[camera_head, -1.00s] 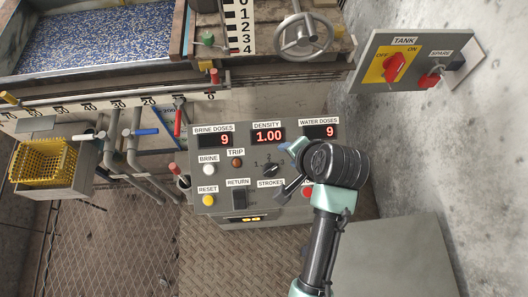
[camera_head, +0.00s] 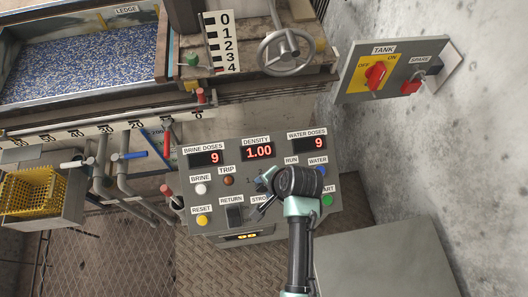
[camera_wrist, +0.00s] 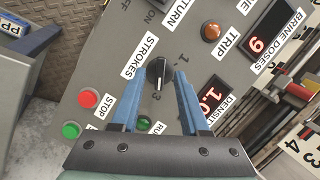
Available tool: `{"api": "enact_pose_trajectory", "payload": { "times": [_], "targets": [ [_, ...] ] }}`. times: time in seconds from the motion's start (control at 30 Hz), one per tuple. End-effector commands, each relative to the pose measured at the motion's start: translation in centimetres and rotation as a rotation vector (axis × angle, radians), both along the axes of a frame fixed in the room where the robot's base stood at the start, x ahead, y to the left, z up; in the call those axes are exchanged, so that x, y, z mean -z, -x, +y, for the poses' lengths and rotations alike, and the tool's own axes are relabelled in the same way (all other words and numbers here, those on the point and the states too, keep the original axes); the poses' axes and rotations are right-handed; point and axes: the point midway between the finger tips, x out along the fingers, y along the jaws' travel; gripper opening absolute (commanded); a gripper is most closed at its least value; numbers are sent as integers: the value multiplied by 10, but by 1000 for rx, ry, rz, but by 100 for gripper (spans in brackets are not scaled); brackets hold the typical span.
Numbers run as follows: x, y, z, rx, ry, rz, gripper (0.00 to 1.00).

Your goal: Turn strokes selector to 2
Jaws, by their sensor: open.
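The strokes selector (camera_wrist: 158,73) is a black knob with a white pointer line, below the STROKES label (camera_wrist: 140,58) in the wrist view. Its line points toward the 3; the 1 shows at its upper right. The 2 is not visible; my right finger covers the panel between 1 and 3. My gripper (camera_wrist: 159,72) is open, with one blue finger on each side of the knob. I cannot tell whether either finger touches it. In the head view my gripper (camera_head: 262,194) is over the control panel (camera_head: 205,172) and hides the knob.
Nearby on the panel are the TRIP lamp (camera_head: 228,181), the black RETURN switch (camera_head: 234,215), the yellow RESET button (camera_head: 202,221) and the green start button (camera_head: 327,201). The red stop button (camera_wrist: 89,98) lies left of my fingers in the wrist view.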

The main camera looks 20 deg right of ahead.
Motion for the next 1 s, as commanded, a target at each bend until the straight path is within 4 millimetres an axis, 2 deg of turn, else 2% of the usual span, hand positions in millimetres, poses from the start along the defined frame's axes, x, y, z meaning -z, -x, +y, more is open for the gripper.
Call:
{"api": "enact_pose_trajectory", "payload": {
  "times": [0.13,0.47,0.7,1.0],
  "targets": [
    [12,-5,1,1,0,0,45],
    [13,-6,2,1,0,0,45],
    [13,-6,2,0,1,0,2],
    [13,-6,2,0,1,1,0]
  ]
}}
